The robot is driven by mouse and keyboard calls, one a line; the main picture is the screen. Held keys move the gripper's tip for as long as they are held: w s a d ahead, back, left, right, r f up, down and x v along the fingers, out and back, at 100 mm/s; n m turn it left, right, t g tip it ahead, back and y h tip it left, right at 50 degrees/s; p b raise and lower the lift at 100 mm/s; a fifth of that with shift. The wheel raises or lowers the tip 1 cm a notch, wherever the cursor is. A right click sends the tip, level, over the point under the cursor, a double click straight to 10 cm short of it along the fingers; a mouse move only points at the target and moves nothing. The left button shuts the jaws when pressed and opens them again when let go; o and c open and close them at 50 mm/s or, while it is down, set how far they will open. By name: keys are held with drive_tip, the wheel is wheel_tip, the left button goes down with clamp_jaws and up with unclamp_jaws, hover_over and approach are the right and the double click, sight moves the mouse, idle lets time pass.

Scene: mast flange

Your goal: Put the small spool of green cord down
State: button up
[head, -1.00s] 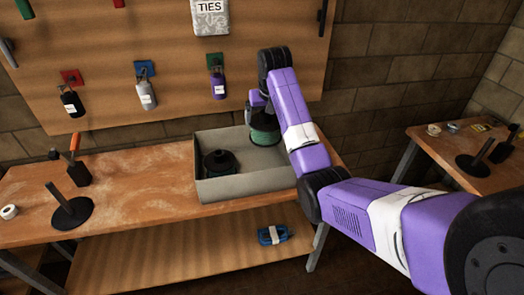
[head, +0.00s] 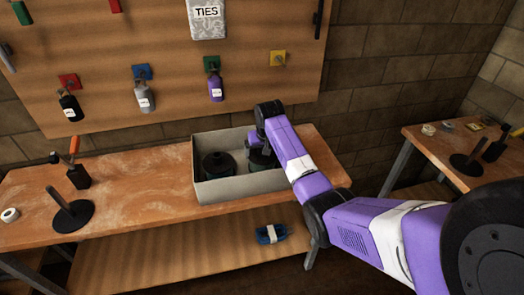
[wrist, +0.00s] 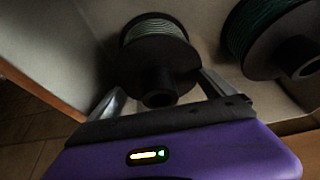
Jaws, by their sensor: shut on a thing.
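The small spool of green cord (head: 262,160) is inside the grey open box on the bench, in its right half. In the wrist view the spool (wrist: 157,38) shows pale green cord, a dark flange and a dark hub between my fingers. My gripper (wrist: 160,92) is shut on it; in the head view my gripper (head: 258,140) reaches down into the box, partly hiding the spool. I cannot tell whether the spool touches the box floor. A larger dark spool (head: 219,164) with green cord stands to its left, and shows at right in the wrist view (wrist: 275,40).
The grey box (head: 245,186) has low walls close around both spools. A black stand (head: 72,214) and a tape roll (head: 10,215) are on the left bench.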

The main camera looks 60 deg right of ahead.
drive_tip(key=o, duration=1.5)
drive_tip(key=shift+f, duration=0.1)
drive_tip(key=shift+c, duration=0.2)
drive_tip(key=b+v, duration=0.1)
drive_tip(key=v, duration=1.1)
